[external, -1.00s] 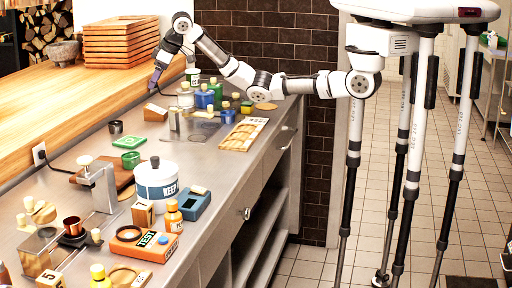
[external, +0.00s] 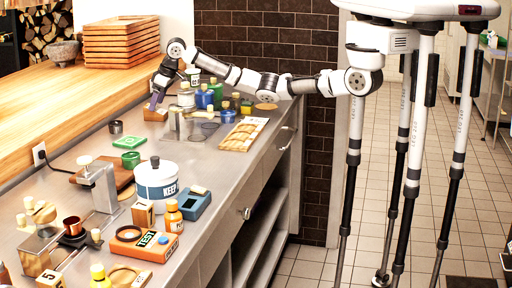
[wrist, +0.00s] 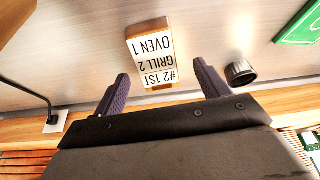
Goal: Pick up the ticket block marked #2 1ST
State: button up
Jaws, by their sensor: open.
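The ticket block (wrist: 150,50) is a wooden block with a white face reading "#2 1ST, GRILL 2, OVEN 1", upside down in the wrist view. In the external view the block (external: 155,115) sits on the steel counter below the wooden ledge. My gripper (wrist: 162,68) is open, with one dark purple finger on each side of the block's near end and gaps between. In the external view my gripper (external: 154,102) points down just over the block, partly covering it. I cannot tell whether it touches.
A dark ribbed cap or cup (wrist: 241,73) stands right of the fingers in the wrist view, with a green item (wrist: 300,22) beyond. A wall socket with a cord (wrist: 54,122) is at left. Blue jars (external: 204,98) stand right of the block in the external view.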

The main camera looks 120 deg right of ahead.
jog(key=shift+p+x, duration=0.55)
jog(key=shift+x, duration=1.4)
jog(key=shift+d+r, duration=0.1)
jog(key=shift+d, duration=0.1)
jog(key=c, duration=1.1)
